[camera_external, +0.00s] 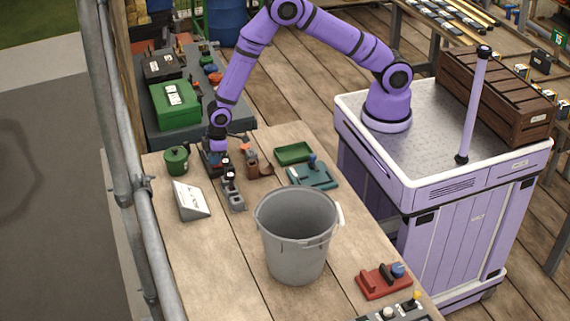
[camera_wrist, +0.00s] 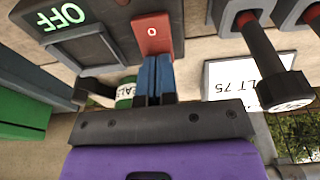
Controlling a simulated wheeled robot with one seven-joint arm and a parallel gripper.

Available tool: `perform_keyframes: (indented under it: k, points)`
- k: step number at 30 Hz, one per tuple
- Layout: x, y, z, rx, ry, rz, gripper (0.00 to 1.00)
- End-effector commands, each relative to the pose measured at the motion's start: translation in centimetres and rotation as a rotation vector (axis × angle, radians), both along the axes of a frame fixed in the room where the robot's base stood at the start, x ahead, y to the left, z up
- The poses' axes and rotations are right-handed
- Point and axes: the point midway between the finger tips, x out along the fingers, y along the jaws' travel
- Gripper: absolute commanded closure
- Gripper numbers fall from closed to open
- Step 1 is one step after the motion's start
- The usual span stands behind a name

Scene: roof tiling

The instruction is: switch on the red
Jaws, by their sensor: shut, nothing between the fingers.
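A red rocker switch (camera_wrist: 152,30) marked "O" sits on a dark box in the wrist view. Beside it a dark panel (camera_wrist: 85,45) reads "OFF" in lit green letters. My gripper (camera_wrist: 154,66) is shut and empty, its blue fingers together at the lower edge of the red switch; I cannot tell if they touch it. In the external view my gripper (camera_external: 216,160) points down at the far part of the bench, and it hides most of the dark box.
A grey switch block (camera_external: 235,198) with black-knobbed levers stands close by. A white sloped sign (camera_external: 191,200) and a green pot (camera_external: 176,160) are to the left. A large grey bucket (camera_external: 297,240) stands nearer. A red-based lever unit (camera_external: 383,284) sits at front right.

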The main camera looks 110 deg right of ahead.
Motion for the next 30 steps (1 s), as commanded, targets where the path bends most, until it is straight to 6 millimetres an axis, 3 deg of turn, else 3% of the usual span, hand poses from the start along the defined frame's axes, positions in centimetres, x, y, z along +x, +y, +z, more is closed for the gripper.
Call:
perform_keyframes:
  k: [17, 30]
  points:
    - [0.1, -0.1, -0.8, 0.001, 0.083, -0.001, 1.0]
    - [-1.4, 0.0, -0.4, 0.001, 0.086, -0.001, 1.0]
